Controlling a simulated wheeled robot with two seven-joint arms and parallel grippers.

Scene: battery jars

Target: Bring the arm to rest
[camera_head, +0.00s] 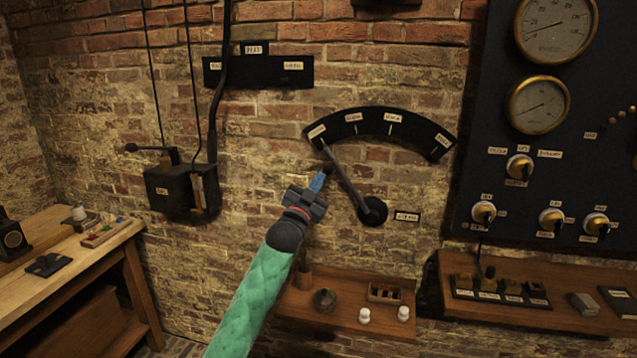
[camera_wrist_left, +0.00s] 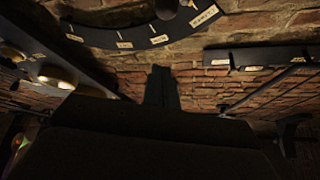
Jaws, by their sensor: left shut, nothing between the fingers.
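My left gripper (camera_head: 319,180) is in front of the brick wall, at the end of the green-sleeved arm. Its blue-tipped fingers are shut and empty. A dark switch lever (camera_head: 349,185) runs from a round black hub (camera_head: 372,211) up and left to the leftmost label of a black arc scale (camera_head: 367,121). My fingertips are just left of the lever; I cannot tell whether they touch it. In the left wrist view the shut fingers (camera_wrist_left: 162,87) point at the wall, and the arc scale (camera_wrist_left: 122,38) is above them. My right gripper is not seen.
A black switch box (camera_head: 178,188) hangs on the wall at left. A small wooden shelf (camera_head: 330,312) with white-topped jars is below. A gauge panel (camera_head: 560,180) and another shelf (camera_head: 560,318) stand at right. A wooden bench (camera_head: 75,255) is at left.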

